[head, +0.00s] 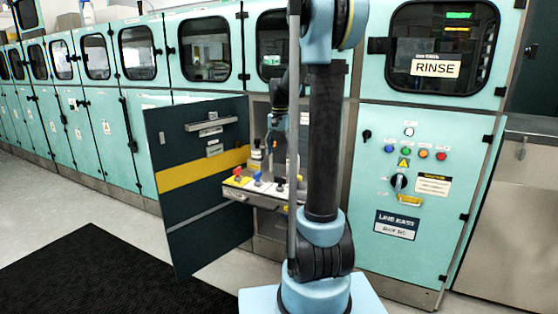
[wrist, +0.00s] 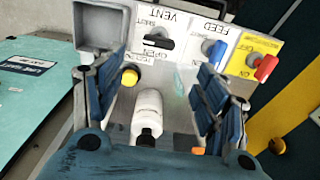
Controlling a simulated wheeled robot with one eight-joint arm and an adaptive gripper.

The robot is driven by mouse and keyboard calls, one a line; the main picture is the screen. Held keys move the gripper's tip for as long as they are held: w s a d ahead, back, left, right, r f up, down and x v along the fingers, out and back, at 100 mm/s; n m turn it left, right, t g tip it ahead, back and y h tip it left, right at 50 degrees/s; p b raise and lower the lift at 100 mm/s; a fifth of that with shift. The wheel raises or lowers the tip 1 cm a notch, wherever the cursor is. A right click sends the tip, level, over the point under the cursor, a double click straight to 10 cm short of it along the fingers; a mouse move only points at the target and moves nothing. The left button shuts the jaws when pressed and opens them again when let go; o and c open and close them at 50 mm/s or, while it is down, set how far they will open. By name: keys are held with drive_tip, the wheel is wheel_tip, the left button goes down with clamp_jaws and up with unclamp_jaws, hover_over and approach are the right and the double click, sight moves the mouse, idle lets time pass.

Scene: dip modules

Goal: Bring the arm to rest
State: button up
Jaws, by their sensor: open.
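My arm (head: 326,140) stands in front of the teal machine row and bends down toward an open cabinet bay. My gripper (wrist: 150,78) is open, with its blue-grey fingers apart at left and right of the wrist view. Nothing is between the fingertips in its grip. A small part of the gripper shows in the head view (head: 277,122), over the valve shelf, partly hidden by my arm.
The valve panel has a black VENT handle (wrist: 158,42), a blue FEED handle (wrist: 213,52), a red handle (wrist: 266,68) and a yellow knob (wrist: 130,77). The dark cabinet door (head: 200,220) stands open at left. A black mat (head: 90,270) covers clear floor.

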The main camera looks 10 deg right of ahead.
drive_tip(key=shift+r, duration=0.2)
drive_tip(key=s+f+n+t, duration=0.15)
drive_tip(key=s+n, duration=0.25)
drive_tip(key=s, duration=1.5)
drive_tip(key=s+f+n, duration=0.3)
drive_tip(key=s+f, duration=0.8)
drive_tip(key=s, duration=0.4)
drive_tip(key=shift+s+f+n+t, duration=0.15)
drive_tip(key=shift+s+n+t, duration=0.15)
drive_tip(key=shift+t, duration=0.05)
drive_tip(key=shift+d, duration=0.1)
drive_tip(key=shift+w+f, duration=0.2)
drive_tip(key=shift+w, duration=0.25)
